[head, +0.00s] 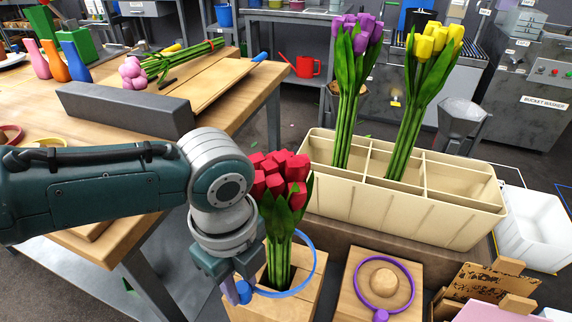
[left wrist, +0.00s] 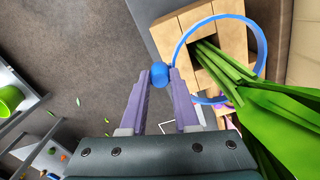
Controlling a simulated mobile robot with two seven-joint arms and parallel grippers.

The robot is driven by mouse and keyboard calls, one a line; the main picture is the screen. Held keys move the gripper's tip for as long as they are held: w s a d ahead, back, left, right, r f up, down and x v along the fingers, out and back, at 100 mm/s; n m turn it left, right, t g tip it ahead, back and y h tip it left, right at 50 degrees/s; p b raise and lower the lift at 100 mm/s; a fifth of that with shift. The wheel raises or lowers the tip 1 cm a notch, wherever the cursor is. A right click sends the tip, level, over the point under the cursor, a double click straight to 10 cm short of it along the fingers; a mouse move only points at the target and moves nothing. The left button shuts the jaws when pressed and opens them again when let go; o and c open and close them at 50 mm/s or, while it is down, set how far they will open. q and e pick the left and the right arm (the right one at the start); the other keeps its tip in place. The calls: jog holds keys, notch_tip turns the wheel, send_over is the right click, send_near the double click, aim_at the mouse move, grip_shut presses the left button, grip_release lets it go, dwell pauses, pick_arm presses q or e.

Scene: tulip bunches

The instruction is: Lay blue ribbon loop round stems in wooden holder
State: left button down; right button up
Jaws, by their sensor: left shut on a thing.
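The wooden holder (head: 243,311) stands at bottom centre with a bunch of red tulips (head: 282,175) upright in it. Its green stems (head: 278,262) rise from the holder's opening; the stems also show in the left wrist view (left wrist: 217,66). The blue ribbon loop (head: 314,262) surrounds the stems, above the holder's top. It shows as a ring in the left wrist view (left wrist: 264,45), with stems passing through it and over its near edge. My left gripper (head: 238,291) is shut on the loop's blue knob (left wrist: 160,75), beside the holder. Whether the loop touches the wood is unclear. My right gripper is not in view.
A purple loop (head: 413,285) lies around a round knob on a wooden block to the right. A cream divided trough (head: 450,226) behind holds purple and yellow tulips. A wooden workbench (head: 225,110) with a grey block (head: 125,109) stands at left. Cardboard pieces lie at bottom right.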

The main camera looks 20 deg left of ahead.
pick_arm(q)
jog(key=shift+f+b, duration=1.45)
jog(key=shift+f, duration=0.5)
jog(key=c, duration=0.6)
grip_release()
jog(key=shift+r+p, duration=2.1)
jog(key=shift+r, duration=2.9)
